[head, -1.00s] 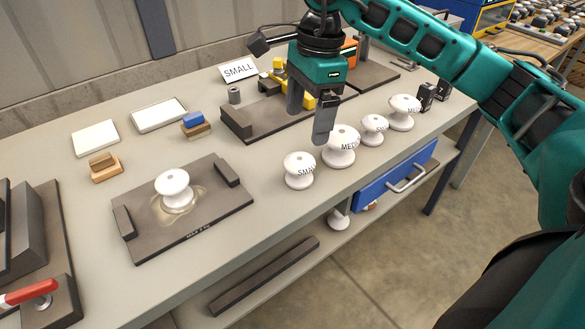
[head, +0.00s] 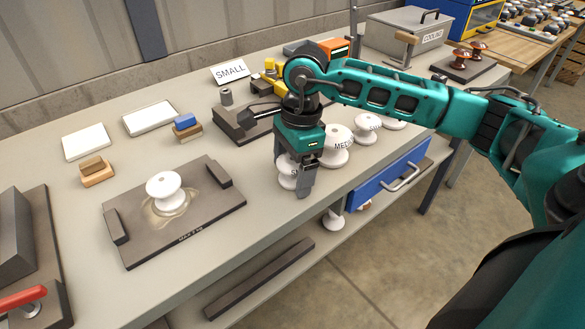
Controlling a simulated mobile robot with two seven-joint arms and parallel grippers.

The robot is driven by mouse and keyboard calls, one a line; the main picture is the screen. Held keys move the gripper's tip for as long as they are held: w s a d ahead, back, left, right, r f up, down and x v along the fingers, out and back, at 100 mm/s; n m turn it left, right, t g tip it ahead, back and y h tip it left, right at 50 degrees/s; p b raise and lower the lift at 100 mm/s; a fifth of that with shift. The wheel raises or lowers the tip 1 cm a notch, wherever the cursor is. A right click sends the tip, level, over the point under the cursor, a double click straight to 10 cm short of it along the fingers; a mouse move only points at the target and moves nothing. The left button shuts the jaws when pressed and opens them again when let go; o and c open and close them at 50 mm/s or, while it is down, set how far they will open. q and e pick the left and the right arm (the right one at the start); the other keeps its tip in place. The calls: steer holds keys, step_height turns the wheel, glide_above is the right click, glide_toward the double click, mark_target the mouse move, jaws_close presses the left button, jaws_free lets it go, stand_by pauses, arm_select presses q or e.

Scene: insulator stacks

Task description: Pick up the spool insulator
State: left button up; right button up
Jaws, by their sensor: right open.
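Several white spool insulators stand on the bench. One marked with letters starting "S" (head: 287,181) is partly hidden behind my right gripper (head: 298,182). The gripper points down over it, open, with one finger on its near right side. The other finger is mostly hidden, and I cannot tell whether either touches the insulator. A larger insulator marked "MED" (head: 336,153) stands just right of the gripper. Two more, one (head: 367,128) partly and one (head: 393,124) mostly hidden by my arm, stand further right. Another insulator (head: 164,188) stands on a dark plate at left.
The dark plate (head: 215,219) has end blocks and a wet-looking patch. A "SMALL" sign (head: 229,72) and dark fixtures stand behind the gripper. A blue drawer (head: 390,175) is under the front edge. Bare bench lies between plate and gripper.

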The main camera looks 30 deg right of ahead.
steer(key=c, duration=1.2)
steer(key=shift+o, duration=0.2)
steer(key=shift+r, duration=0.15)
